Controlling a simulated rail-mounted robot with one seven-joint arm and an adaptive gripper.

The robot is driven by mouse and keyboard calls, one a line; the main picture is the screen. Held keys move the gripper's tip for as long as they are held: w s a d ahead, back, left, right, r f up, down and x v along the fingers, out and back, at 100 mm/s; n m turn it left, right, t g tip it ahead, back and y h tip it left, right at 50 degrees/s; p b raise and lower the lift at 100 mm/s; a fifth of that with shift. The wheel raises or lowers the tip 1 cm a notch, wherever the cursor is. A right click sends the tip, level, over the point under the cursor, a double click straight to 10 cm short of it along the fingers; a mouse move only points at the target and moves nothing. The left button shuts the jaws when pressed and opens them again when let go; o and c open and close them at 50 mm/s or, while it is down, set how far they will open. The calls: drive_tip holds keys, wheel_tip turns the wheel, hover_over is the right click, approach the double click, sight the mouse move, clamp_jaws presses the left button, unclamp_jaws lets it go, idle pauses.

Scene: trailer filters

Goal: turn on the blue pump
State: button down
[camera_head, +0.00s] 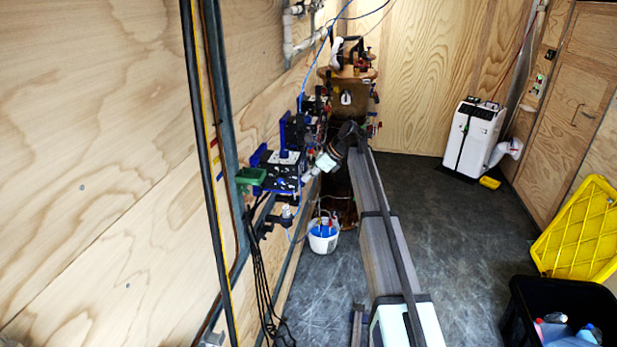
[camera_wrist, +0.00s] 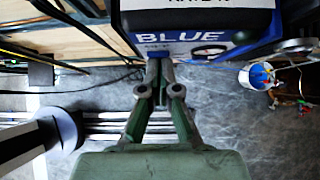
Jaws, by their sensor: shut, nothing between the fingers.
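The blue pump (camera_wrist: 195,38) fills the top middle of the wrist view, a dark box with a blue band lettered "BLUE". My gripper (camera_wrist: 160,66) is shut and empty, and its fingertips are at the lower edge of the pump's lettered face. A small blue part shows right at the fingertips; I cannot tell whether they touch it. In the head view, blue and black equipment (camera_head: 282,170) is mounted along the left wall, with my arm reaching to it from the right. My fingertips are too small to make out there.
A white bucket (camera_head: 323,240) with blue contents stands on the floor below the equipment. Dark cables (camera_head: 262,290) hang on the left. A white appliance (camera_head: 473,138), a black bin (camera_head: 530,312) and a yellow lid (camera_head: 583,232) are at the right.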

drive_tip(key=d+f+b+v, duration=0.1)
drive_tip(key=v, duration=1.2)
drive_tip(key=shift+s+d+f, duration=0.15)
drive_tip(key=shift+d, duration=0.15)
drive_tip(key=shift+f, duration=0.15)
